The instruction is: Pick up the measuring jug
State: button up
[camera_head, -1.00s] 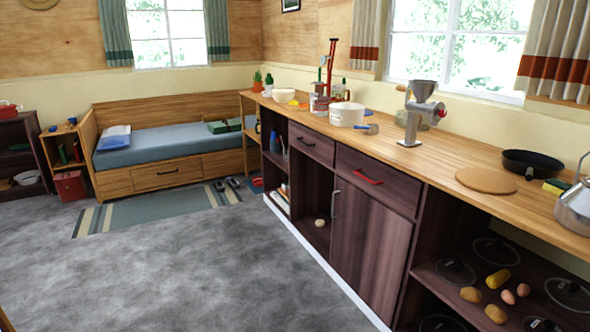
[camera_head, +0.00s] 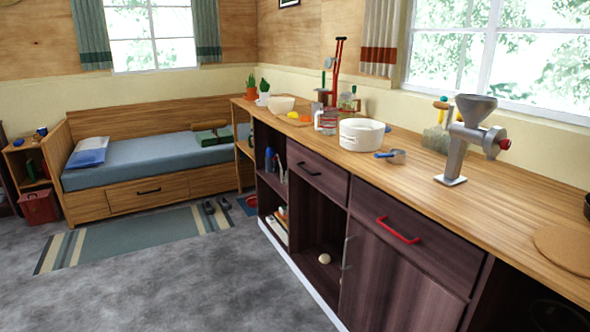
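A small clear vessel with reddish marks, which looks like the measuring jug (camera_head: 328,121), stands on the wooden counter (camera_head: 430,190). It is just left of a white pot (camera_head: 361,134), near a red upright tool (camera_head: 338,72). A small metal scoop with a blue handle (camera_head: 392,156) lies to the right of the pot. My gripper is not in view.
A metal grinder (camera_head: 466,138) stands on the counter at the right, with a round board (camera_head: 568,250) nearer. A bowl (camera_head: 281,104) and potted cacti (camera_head: 263,92) stand farther back. Dark cabinets (camera_head: 400,270) front the counter.

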aim_at(329, 116)
jog(key=i+j+z, duration=0.1)
jog(key=i, duration=1.2)
